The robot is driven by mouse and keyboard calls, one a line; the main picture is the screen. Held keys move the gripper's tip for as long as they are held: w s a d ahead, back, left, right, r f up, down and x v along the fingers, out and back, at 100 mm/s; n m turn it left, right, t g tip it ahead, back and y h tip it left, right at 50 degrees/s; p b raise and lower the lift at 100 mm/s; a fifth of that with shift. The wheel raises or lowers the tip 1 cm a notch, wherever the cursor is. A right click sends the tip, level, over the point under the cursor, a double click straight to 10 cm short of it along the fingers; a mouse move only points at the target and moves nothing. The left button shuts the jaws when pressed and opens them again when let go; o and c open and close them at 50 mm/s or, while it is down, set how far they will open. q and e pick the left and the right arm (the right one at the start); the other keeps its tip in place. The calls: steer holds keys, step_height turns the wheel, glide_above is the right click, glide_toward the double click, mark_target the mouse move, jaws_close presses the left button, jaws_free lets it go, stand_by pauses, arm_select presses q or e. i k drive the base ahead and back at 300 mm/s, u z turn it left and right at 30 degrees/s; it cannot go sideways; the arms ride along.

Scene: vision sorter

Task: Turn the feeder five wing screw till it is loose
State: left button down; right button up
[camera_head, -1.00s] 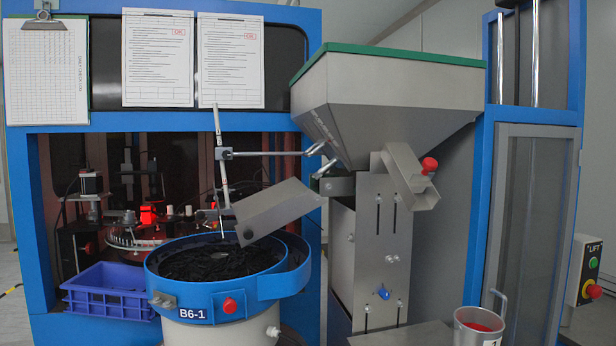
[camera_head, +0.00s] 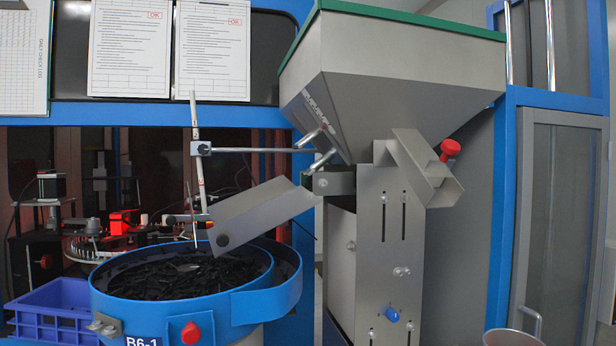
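A hopper feeder (camera_head: 400,80) with a green rim stands at the centre right above a slotted grey metal column (camera_head: 375,235). A blue winged screw (camera_head: 391,314) sits low on the column's front. A red knob (camera_head: 450,148) is on the side of the grey metal spout. The blue bowl feeder (camera_head: 235,305), labelled B6-1, has a red knob (camera_head: 190,333) on its front and holds dark parts (camera_head: 180,277). No label reading five is visible, so I cannot tell which part the task names. Neither gripper is in view.
A tilted grey chute (camera_head: 262,210) reaches over the bowl, beside a thin rod on a clamp (camera_head: 201,149). A blue crate (camera_head: 58,310) is at the lower left. A metal cup's rim (camera_head: 514,337) shows at the lower right.

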mark_target(313, 168)
steer(key=z, duration=1)
steer(key=k, duration=0.85)
steer(key=u, duration=1.65)
steer(key=i, duration=0.5)
steer(key=u, duration=0.05)
